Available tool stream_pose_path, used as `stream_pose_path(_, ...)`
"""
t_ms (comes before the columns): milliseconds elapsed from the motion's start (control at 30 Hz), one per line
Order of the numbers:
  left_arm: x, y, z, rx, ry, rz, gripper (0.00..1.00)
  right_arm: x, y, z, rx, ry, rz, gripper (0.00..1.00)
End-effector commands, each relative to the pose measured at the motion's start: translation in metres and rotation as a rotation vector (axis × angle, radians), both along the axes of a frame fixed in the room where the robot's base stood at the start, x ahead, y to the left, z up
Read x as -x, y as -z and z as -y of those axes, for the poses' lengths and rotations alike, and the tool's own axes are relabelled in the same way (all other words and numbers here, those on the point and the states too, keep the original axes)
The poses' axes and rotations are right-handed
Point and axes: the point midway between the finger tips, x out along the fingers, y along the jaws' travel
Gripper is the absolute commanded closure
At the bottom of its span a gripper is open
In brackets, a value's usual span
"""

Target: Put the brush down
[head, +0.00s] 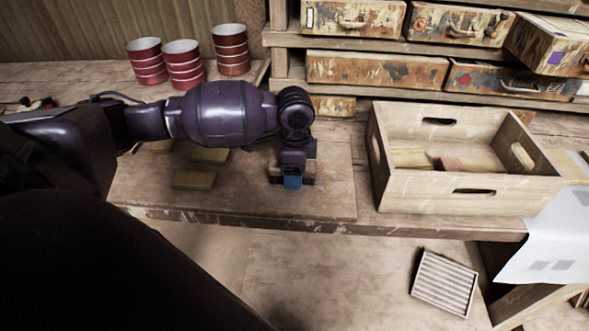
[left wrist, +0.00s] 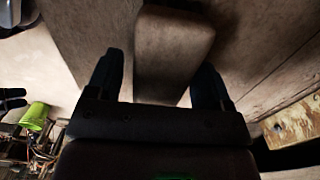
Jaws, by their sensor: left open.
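My left gripper (head: 292,178) is low over the front of the workbench board (head: 330,190), pointing down. In the left wrist view its two dark fingers (left wrist: 160,62) are spread apart. A tan, block-like piece (left wrist: 172,42) shows between and beyond them, and I cannot tell whether it is the brush or whether it touches a finger. In the head view, something blue and a bit of brown show at the fingertips, mostly hidden by the gripper. No brush can be clearly made out. My right gripper is not in view.
Several tan tiles (head: 193,180) lie on the board left of the gripper. A wooden crate (head: 470,193) with pieces inside stands to the right. Red striped tins (head: 184,66) stand at the back left. Worn drawers (head: 376,70) line the back. A slatted panel (head: 445,284) lies below the bench.

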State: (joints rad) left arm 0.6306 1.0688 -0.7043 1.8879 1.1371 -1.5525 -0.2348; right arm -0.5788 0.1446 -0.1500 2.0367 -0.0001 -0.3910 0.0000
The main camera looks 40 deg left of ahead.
Motion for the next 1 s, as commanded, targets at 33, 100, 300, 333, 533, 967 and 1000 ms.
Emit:
stream_pose_path(33, -0.001, -0.008, 0.0, 0.0, 0.0, 0.005, 0.26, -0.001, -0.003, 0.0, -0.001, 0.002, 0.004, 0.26)
stream_pose_path(100, -0.001, -0.02, 0.0, 0.0, 0.0, 0.006, 0.26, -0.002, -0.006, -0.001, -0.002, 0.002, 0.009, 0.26)
stream_pose_path(300, -0.001, -0.059, 0.0, 0.0, 0.001, 0.008, 0.26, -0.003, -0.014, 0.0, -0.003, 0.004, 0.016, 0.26)
stream_pose_path(333, -0.001, -0.065, 0.0, 0.0, 0.0, 0.007, 0.26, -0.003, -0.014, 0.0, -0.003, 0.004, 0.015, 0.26)
stream_pose_path(533, 0.0, -0.098, 0.001, 0.0, 0.001, 0.005, 0.26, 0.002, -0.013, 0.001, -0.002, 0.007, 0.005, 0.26)
stream_pose_path(967, 0.0, -0.118, 0.0, 0.001, 0.0, 0.001, 0.26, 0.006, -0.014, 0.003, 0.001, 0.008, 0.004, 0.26)
stream_pose_path(1000, 0.0, -0.118, 0.0, 0.001, 0.0, 0.001, 0.26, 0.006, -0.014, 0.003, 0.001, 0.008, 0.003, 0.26)
